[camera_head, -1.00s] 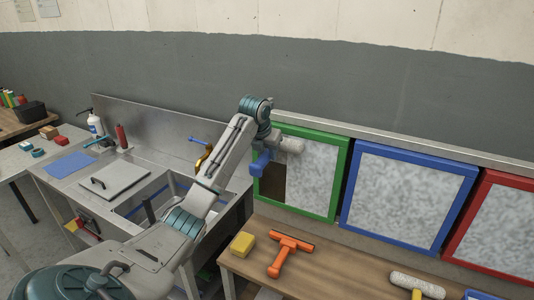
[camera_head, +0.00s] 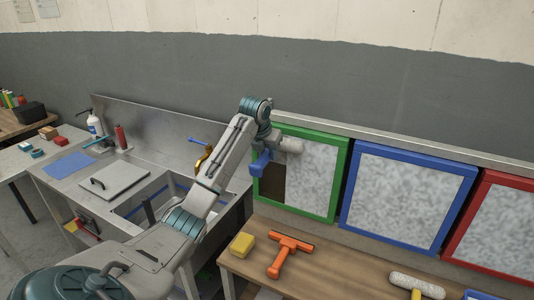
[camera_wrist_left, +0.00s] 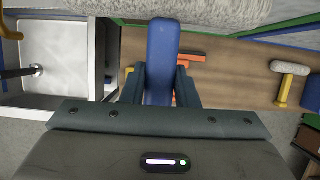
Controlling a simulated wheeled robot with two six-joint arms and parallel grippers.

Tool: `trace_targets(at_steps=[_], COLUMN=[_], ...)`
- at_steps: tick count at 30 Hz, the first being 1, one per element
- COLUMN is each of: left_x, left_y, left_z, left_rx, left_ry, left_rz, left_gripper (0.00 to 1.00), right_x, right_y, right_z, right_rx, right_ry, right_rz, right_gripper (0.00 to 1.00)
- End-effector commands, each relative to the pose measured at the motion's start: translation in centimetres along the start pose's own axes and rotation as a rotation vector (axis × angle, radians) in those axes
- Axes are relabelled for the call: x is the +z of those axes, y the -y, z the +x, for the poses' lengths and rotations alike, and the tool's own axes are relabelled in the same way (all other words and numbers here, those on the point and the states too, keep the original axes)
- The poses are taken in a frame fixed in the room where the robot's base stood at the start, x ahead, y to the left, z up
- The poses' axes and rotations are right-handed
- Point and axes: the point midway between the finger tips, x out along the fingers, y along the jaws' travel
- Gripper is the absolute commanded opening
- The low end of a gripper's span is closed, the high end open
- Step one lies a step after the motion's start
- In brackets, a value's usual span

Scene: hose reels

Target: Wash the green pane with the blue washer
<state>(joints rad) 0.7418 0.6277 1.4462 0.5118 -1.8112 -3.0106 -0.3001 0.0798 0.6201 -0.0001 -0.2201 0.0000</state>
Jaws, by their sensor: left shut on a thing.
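The green pane (camera_head: 313,180) is a green-framed panel with a mottled grey-white surface and a dark brown patch at its lower left. My left gripper (camera_head: 265,146) is at the pane's upper left, shut on the blue washer (camera_head: 259,166). The washer's blue handle points down, and its pale head lies across the upper part of the pane; I cannot tell whether it touches. In the left wrist view the blue handle (camera_wrist_left: 162,55) sits between my left fingers (camera_wrist_left: 160,80). My right gripper is not in view.
A blue-framed pane (camera_head: 405,200) and a red-framed pane (camera_head: 500,228) stand to the right. A wooden bench (camera_head: 340,270) below holds a yellow sponge (camera_head: 242,244), an orange squeegee (camera_head: 288,250) and a yellow-handled roller (camera_head: 416,286). A metal sink (camera_head: 150,205) is at left.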

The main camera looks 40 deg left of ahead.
Motion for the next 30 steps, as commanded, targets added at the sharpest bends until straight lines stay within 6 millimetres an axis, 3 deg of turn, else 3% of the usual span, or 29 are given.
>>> trace_targets(at_steps=[8,19,30], left_x=[-0.1,-1.3,-1.7], left_y=[0.0,0.0,-0.1], left_z=[0.4,3.0,3.0], left_rx=[0.0,0.0,0.001], left_ry=[0.003,0.002,0.003], left_rz=[-0.001,-0.001,-0.001], left_gripper=[0.05,0.05,0.05], right_x=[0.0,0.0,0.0], right_y=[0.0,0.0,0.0], right_z=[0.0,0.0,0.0], right_rx=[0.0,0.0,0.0], right_ry=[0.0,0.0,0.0], right_rz=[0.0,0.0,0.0], right_gripper=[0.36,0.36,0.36])
